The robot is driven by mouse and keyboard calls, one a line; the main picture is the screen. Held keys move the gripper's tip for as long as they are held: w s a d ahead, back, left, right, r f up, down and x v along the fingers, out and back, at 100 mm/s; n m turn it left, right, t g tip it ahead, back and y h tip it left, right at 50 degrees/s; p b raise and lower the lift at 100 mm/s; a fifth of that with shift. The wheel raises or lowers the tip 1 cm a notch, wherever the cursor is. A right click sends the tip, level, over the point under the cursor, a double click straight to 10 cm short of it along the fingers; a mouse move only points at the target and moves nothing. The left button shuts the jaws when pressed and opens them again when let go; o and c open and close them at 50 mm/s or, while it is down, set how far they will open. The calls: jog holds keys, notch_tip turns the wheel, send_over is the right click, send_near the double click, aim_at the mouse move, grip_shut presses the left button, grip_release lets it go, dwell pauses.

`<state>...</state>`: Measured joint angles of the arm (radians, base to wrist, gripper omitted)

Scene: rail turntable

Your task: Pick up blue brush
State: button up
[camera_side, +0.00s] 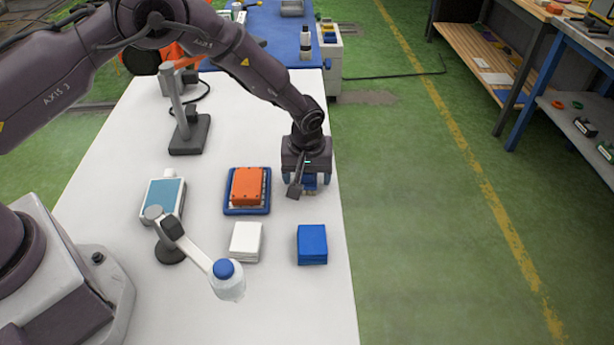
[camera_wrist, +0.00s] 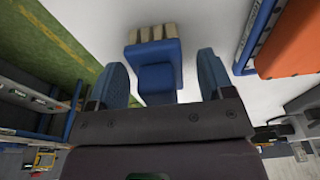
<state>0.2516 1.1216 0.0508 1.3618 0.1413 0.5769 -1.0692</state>
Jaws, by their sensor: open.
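The blue brush (camera_wrist: 158,62) shows in the wrist view, with a blue body and pale bristle blocks at its far end. It lies on the white table between and beyond the two blue fingers of my gripper (camera_wrist: 178,82). The fingers are apart, with a gap on each side of the brush's narrower part. In the side view my gripper (camera_side: 308,190) points down near the table's right edge, to the right of the orange box. The brush is mostly hidden there behind the gripper.
An orange box (camera_side: 247,186) sits on a blue tray (camera_side: 247,211) just left of my gripper. A white stack (camera_side: 246,242) and a blue stack (camera_side: 312,244) lie nearer the camera.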

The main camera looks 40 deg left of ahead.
jog(key=shift+f, duration=0.1)
jog(key=shift+c, duration=0.4)
jog(key=c, duration=0.9)
jog(key=shift+c, duration=0.2)
jog(key=shift+r, duration=0.5)
notch_tip(320, 180, up, 3)
jog(key=shift+f, duration=0.15)
jog(key=s+a+r, duration=0.2)
jog(key=s+r, duration=0.7)
jog(key=s, duration=0.4)
jog(key=shift+s+a+r, duration=0.2)
jog(key=shift+s+a, duration=0.05)
jog(key=shift+s, duration=0.15)
